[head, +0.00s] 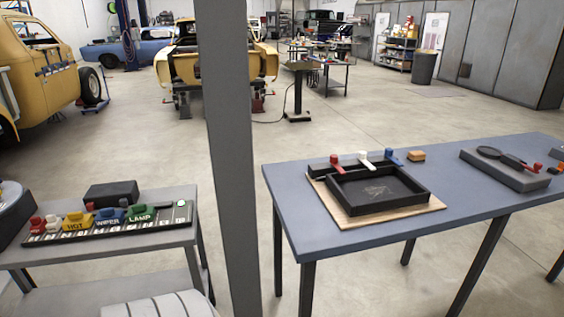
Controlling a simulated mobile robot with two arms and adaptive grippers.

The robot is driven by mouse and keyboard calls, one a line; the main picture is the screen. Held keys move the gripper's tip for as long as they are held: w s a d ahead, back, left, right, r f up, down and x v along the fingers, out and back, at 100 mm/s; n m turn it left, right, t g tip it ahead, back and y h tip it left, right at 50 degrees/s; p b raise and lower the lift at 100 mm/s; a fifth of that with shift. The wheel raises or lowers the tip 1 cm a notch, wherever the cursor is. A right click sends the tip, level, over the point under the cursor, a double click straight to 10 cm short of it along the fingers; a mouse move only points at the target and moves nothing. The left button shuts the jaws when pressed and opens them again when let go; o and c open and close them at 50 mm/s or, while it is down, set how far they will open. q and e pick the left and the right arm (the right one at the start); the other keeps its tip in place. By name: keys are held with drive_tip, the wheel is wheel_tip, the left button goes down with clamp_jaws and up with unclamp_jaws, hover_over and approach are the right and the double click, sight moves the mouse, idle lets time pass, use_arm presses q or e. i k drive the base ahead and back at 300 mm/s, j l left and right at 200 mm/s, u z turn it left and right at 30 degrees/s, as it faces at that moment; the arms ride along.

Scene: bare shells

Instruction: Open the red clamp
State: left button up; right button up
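A red-handled clamp (335,161) stands at the back left of a black tray (428,192) on the blue-grey table (290,218). Beside it on the same back edge are a white-handled clamp (363,157) and a blue-handled clamp (389,155). The tray lies on a thin wooden board (333,207). The clamps are too small to tell whether each lever is open or closed. Neither of my grippers is in view.
A grey post (228,150) stands between the two tables. A left table holds a labelled switch panel (110,222). Open floor lies behind.

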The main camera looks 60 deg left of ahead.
sight(334, 160)
drive_tip(key=u, duration=1.5)
